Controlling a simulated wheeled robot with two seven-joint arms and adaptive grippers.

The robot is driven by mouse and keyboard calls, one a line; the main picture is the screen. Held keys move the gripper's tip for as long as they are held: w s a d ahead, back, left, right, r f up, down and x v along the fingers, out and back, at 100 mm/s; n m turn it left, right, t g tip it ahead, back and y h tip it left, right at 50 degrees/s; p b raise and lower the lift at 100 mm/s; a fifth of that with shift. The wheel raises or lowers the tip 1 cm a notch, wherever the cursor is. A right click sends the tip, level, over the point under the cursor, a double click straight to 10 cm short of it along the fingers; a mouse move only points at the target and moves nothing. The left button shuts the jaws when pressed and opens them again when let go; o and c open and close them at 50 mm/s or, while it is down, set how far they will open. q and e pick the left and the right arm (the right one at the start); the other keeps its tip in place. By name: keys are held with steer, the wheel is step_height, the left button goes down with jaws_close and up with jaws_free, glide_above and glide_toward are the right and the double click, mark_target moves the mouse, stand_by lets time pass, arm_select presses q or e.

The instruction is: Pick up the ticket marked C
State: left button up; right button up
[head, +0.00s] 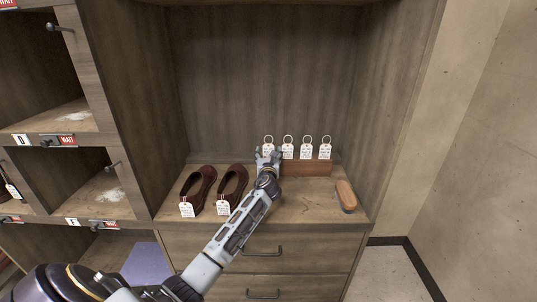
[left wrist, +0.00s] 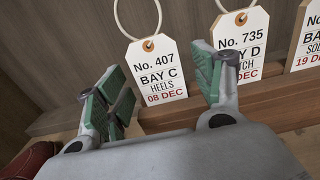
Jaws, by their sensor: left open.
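The ticket marked C (left wrist: 160,71) is a white tag with a wire ring, reading No. 407 BAY C HEELS 08 DEC. It stands upright in a wooden rack (left wrist: 270,98). In the head view it is the leftmost ticket (head: 268,141), its lower part hidden behind my gripper. My left gripper (head: 267,155) is open in front of it. In the left wrist view the green-padded fingers (left wrist: 160,75) appear on either side of the tag, with nothing held. I cannot tell how deep they reach. My right gripper is not in view.
The ticket marked D (left wrist: 241,42) stands just right of C, with more tickets (head: 325,148) along the rack. Two dark red shoes (head: 198,188) with tags stand left of my arm. A wooden brush (head: 345,195) lies at the right. Cubby walls enclose the shelf.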

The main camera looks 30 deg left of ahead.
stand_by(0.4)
arm_select(q)
steer(key=c, duration=0.9)
steer(key=shift+r, duration=0.25)
steer(key=shift+r, duration=0.35)
steer(key=shift+r+p, duration=1.75)
steer(key=shift+r, duration=2.7)
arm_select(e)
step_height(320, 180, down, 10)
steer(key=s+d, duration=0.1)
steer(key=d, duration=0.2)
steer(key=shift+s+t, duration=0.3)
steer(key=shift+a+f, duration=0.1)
